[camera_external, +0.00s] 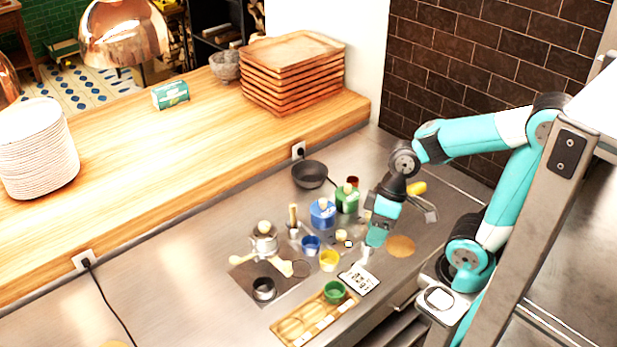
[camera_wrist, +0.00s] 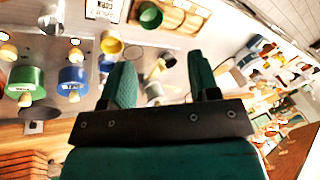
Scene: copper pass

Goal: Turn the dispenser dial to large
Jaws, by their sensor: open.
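A blue canister (camera_external: 322,212) and a green canister (camera_external: 347,199) with knobbed lids stand left of my gripper; the wrist view also shows the blue one (camera_wrist: 72,80) and the green one (camera_wrist: 25,80). A white printed card (camera_external: 360,280) lies nearer the front edge.
A yellow cup (camera_external: 329,260), a blue cup (camera_external: 311,244) and a metal pot (camera_external: 264,238) stand to the left. A wooden tray (camera_external: 289,328) with a green cup (camera_external: 335,291) lies in front. A black pan (camera_external: 310,174) is behind.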

